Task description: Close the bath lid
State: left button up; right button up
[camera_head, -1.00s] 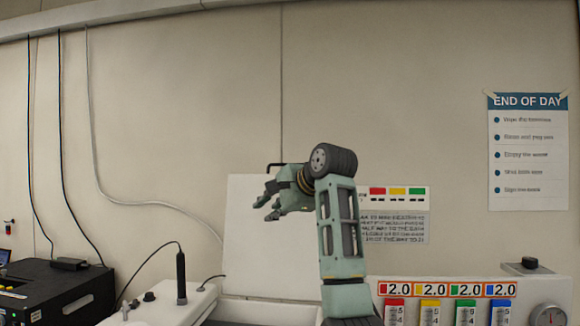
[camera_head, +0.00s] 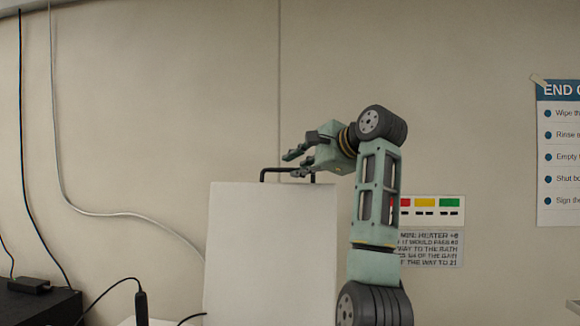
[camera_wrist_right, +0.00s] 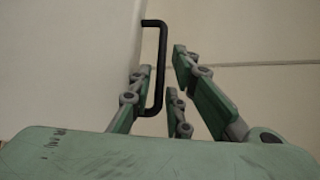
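The bath lid (camera_head: 268,250) is a plain white panel standing upright, with a black bar handle (camera_head: 265,171) on its top edge. My right gripper (camera_head: 293,163) is at the handle, with its fingers pointing left, just above the lid's top edge. In the right wrist view the gripper (camera_wrist_right: 164,78) has its fingers spread, and the black handle (camera_wrist_right: 160,70) shows between them, closer to the left finger. The lid's pale face (camera_wrist_right: 75,60) fills the left side there. I cannot tell whether a finger touches the handle. The bath is out of view, and my left gripper is not seen.
A black box (camera_head: 38,306) stands at the lower left, and a dark probe (camera_head: 141,308) with a cable stands left of the lid. A label with coloured blocks (camera_head: 432,203) and a notice (camera_head: 558,150) are on the wall. The wall is close behind the lid.

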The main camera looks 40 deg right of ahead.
aim_at(291, 170)
jog(key=p+x, duration=0.1)
jog(key=x, duration=0.2)
jog(key=shift+w, duration=0.4)
jog(key=shift+w+d+f+p, duration=0.2)
jog(key=shift+w+f+p, duration=0.05)
jog(key=shift+w+p, duration=0.15)
jog(key=shift+s, duration=0.1)
jog(key=shift+a, duration=0.1)
jog(key=shift+c, duration=0.4)
grip_shut()
